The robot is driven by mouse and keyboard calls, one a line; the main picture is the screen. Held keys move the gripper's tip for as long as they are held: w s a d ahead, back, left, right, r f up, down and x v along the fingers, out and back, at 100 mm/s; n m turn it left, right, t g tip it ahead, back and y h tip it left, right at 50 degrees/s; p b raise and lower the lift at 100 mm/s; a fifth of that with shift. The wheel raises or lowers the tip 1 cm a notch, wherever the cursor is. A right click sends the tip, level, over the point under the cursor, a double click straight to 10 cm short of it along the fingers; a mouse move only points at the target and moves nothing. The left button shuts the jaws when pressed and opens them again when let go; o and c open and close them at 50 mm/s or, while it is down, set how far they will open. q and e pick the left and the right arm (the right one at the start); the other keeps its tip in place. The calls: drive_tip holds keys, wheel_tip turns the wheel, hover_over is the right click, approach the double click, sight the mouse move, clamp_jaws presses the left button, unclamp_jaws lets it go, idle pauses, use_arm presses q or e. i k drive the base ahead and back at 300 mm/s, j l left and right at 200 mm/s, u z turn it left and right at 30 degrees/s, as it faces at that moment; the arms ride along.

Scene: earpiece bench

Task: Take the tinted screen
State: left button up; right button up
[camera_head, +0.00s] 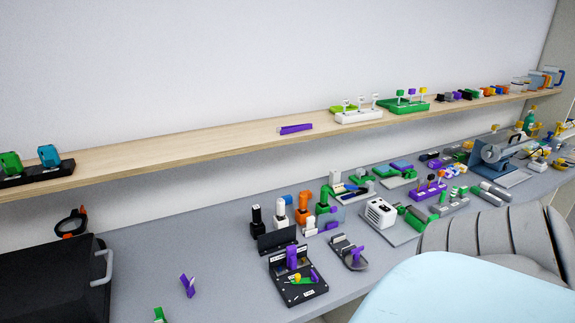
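I cannot single out the tinted screen with certainty. Two translucent-looking pieces stand in a black holder (38,174) at the left end of the shelf: a green one (11,164) and a teal one (48,155). A dark upright panel (277,239) stands on the bench near the middle, behind a black tray (297,288). Neither of my grippers is in view.
A long wooden shelf (215,143) runs along the wall above the grey bench (225,265). A black case (50,285) fills the bench's left end. Small devices crowd its middle and right. A grey chair (495,238) and light-blue surface (470,292) stand in front at right.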

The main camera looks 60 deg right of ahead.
sight(335, 214)
drive_tip(key=k+j+z, duration=0.15)
drive_tip(key=z, duration=1.9)
drive_tip(key=l+u, duration=0.1)
drive_tip(key=u, duration=0.65)
drive_tip(key=l+u, duration=0.95)
drive_tip(key=k+l+u, duration=0.1)
drive_tip(key=l, duration=0.25)
drive_tip(key=k+l+u, duration=0.15)
drive_tip(key=l, duration=0.15)
drive_tip(key=l+u, duration=0.1)
drive_tip(key=l, duration=0.25)
drive_tip(key=k, duration=0.05)
